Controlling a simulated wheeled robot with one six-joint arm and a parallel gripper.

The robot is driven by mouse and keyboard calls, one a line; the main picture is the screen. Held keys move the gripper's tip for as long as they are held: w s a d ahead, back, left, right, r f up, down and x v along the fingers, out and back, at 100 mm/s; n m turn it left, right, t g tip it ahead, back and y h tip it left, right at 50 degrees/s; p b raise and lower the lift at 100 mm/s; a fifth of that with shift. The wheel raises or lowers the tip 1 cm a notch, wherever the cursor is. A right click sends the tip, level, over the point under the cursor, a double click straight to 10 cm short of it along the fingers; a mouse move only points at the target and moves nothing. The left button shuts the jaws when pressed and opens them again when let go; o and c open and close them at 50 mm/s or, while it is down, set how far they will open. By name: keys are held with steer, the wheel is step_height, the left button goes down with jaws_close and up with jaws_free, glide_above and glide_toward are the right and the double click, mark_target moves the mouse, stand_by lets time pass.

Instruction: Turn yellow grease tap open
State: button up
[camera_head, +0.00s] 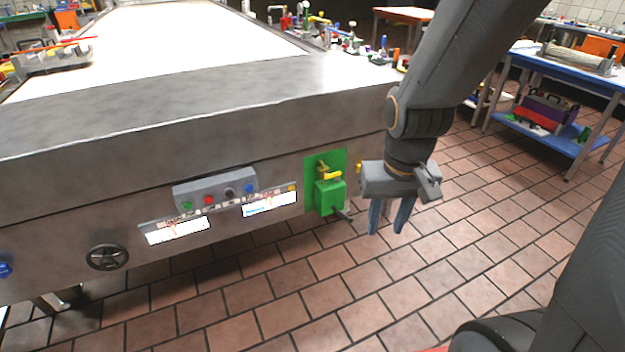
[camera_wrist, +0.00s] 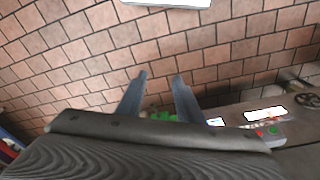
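A yellow tap handle (camera_head: 332,175) sits on a green box (camera_head: 329,197) fixed to a green panel (camera_head: 311,183) on the machine's front, near its right end. The handle looks roughly level. Another small yellow part shows just above it, too small to make out. My gripper (camera_head: 387,231) hangs to the right of the green box, pointing down. Its two blue-grey fingers are apart with nothing between them. In the wrist view the fingers (camera_wrist: 160,76) are also apart. A bit of green (camera_wrist: 163,117) shows low between them, mostly hidden by my gripper body; the yellow handle is not clear there.
The steel machine (camera_head: 120,145) fills the left. Its front carries a grey button box (camera_head: 214,188), labels and a black handwheel (camera_head: 106,257). A dark lever (camera_head: 343,215) sticks out below the green box. A blue table (camera_head: 560,62) stands far right. The tiled floor between is clear.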

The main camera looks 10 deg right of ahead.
steer(key=w+d+f+m+t+b, duration=0.1)
steer(key=w+f+m+t+b, duration=0.1)
steer(key=w+f+b, duration=0.45)
steer(key=w+d+f+m+t+b, duration=0.1)
steer(key=w+f+m+t, duration=0.15)
steer(key=w, duration=0.65)
steer(key=w+d+f+m+t+b, duration=0.1)
steer(key=w+f+t+b, duration=0.2)
steer(key=w+f, duration=0.35)
steer(key=m+t+y+b, duration=0.2)
steer(key=m+t+b, duration=0.2)
steer(key=b, duration=0.2)
glide_toward(338, 174)
steer(key=s+d+f, duration=0.1)
steer(key=s+d, duration=0.1)
steer(key=s, duration=0.1)
steer(key=w+a+f+m+t+y+b, duration=0.1)
steer(key=w+b, duration=0.1)
steer(key=w, duration=0.2)
steer(key=w+a+f+m+t+y+b, duration=0.1)
steer(key=w+t+b, duration=0.1)
steer(key=w+b, duration=0.1)
steer(key=w+a+f+m+t+y+b, duration=0.1)
steer(key=w+m+b, duration=0.1)
steer(key=w, duration=0.3)
steer(key=shift+w+a+f+y+b, duration=0.15)
steer(key=shift+a+y+b, duration=0.1)
steer(key=shift+y+b, duration=0.2)
jaws_close()
